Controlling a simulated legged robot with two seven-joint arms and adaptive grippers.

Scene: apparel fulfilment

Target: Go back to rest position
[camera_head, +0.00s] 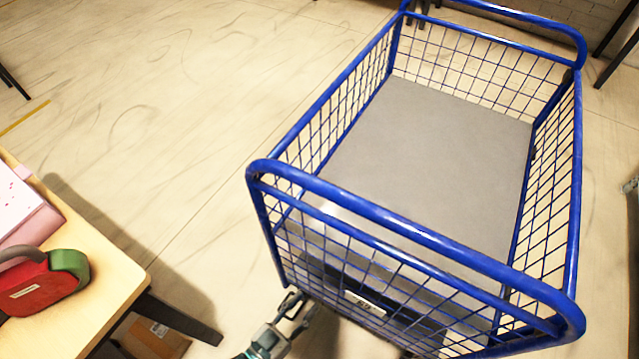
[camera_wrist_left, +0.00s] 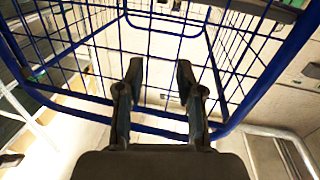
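My left gripper (camera_head: 292,308) is at the bottom of the head view, low beside the near side of the blue wire cart (camera_head: 415,240). In the left wrist view its two dark fingers (camera_wrist_left: 159,75) stand apart with nothing between them. The cart's blue bars and mesh (camera_wrist_left: 160,125) show around and beyond the fingers. I cannot tell whether the fingers touch the mesh. A small grey mechanical part (camera_head: 631,186) is cut off at the right edge of the head view. I cannot tell whether it belongs to my right gripper.
The cart's grey floor (camera_head: 430,135) is empty. Open floor (camera_head: 170,110) spreads left of the cart.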

